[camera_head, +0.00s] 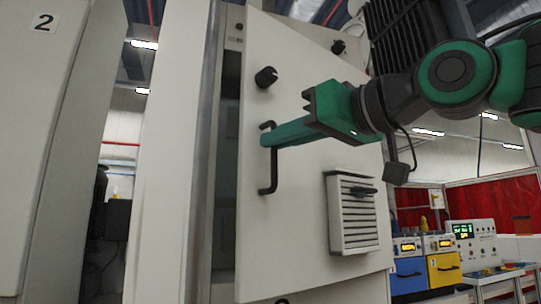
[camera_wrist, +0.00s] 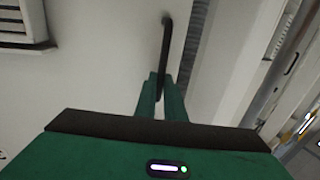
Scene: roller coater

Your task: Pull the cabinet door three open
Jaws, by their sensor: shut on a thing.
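A pale cabinet door (camera_head: 300,215) stands partly open in the head view, with a dark gap along its left edge. A black bar handle (camera_head: 273,182) is mounted upright near that edge. My green gripper (camera_head: 268,137) reaches in from the right and is shut on the upper part of the handle. In the wrist view the two green fingers (camera_wrist: 161,92) close on either side of the black handle (camera_wrist: 166,40), with the door surface (camera_wrist: 100,80) behind. No number three label is visible on this door.
A black knob (camera_head: 266,77) sits above the handle and a louvred vent (camera_head: 353,213) to its lower right. A panel marked 2 (camera_head: 40,90) stands at the left. Blue and yellow control boxes (camera_head: 425,270) stand at the lower right, before red curtains.

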